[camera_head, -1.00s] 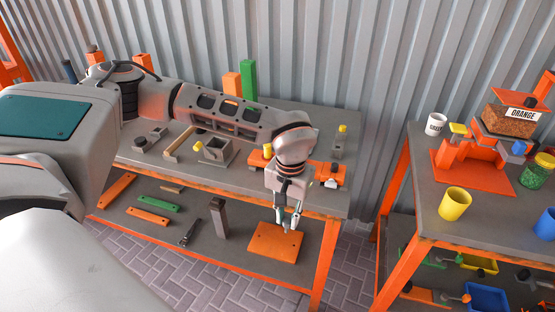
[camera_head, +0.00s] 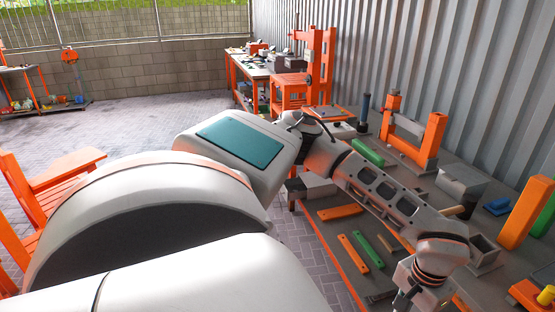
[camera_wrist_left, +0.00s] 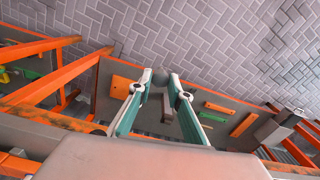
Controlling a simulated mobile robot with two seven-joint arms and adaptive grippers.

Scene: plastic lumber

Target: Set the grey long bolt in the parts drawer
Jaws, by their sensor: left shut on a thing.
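My left gripper (camera_wrist_left: 160,80) is shut on a small grey rounded piece (camera_wrist_left: 159,77), which looks like the head of the grey long bolt; its length is mostly hidden. In the head view my left gripper (camera_head: 402,300) is at the bottom edge, partly cut off, and the bolt cannot be made out there. I cannot pick out the parts drawer for certain; a grey box (camera_head: 461,184) stands on the bench. My right gripper is not in view.
An open grey holder (camera_head: 484,251), an orange block (camera_head: 527,212) and an orange frame (camera_head: 433,137) stand on the benchtop. Open paved floor (camera_head: 120,128) lies to the left.

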